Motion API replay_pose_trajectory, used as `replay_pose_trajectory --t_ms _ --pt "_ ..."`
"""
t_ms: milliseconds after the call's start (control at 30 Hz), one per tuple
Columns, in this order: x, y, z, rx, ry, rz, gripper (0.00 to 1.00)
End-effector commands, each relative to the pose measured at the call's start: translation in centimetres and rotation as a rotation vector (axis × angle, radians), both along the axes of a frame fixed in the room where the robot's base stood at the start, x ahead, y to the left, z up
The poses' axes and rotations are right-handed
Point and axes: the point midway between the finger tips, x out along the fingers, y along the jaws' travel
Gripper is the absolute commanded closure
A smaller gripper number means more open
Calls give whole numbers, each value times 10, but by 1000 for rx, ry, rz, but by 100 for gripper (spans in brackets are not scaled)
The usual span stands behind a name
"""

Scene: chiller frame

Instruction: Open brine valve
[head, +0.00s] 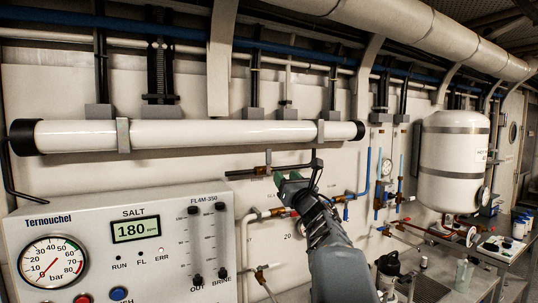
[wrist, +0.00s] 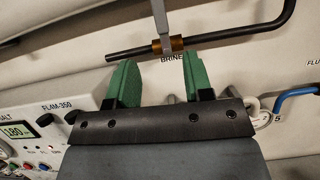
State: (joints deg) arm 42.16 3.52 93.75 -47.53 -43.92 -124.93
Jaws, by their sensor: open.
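The brine valve (wrist: 168,45) is a small brass body on a dark horizontal pipe, above a label reading BRINE. Its grey lever (wrist: 162,16) points up, across the pipe, and leaves the top of the wrist view. In the head view the brass valve (head: 262,171) sits on the wall pipe, just left of my gripper (head: 286,178). My gripper (wrist: 163,82) has green fingers, spread apart with nothing between them. In the wrist view the fingertips are below the pipe, on either side of the valve's line. I cannot tell how far they are from the wall.
A control panel (head: 120,265) with a gauge, display and flow tubes stands at the lower left. A long white cylinder (head: 185,134) runs above the valve. A white tank (head: 453,160) hangs at the right. A blue hose (wrist: 292,95) and other pipes lie right of my gripper.

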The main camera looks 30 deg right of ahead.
Motion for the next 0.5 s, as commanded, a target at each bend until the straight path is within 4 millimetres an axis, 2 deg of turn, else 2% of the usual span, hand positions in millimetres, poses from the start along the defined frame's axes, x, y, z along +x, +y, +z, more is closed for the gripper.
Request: replay_pose_trajectory --t_ms 167,500 --pt "17 -5 14 -54 -3 -2 53" --pt "78 -13 40 -49 -1 -3 53"
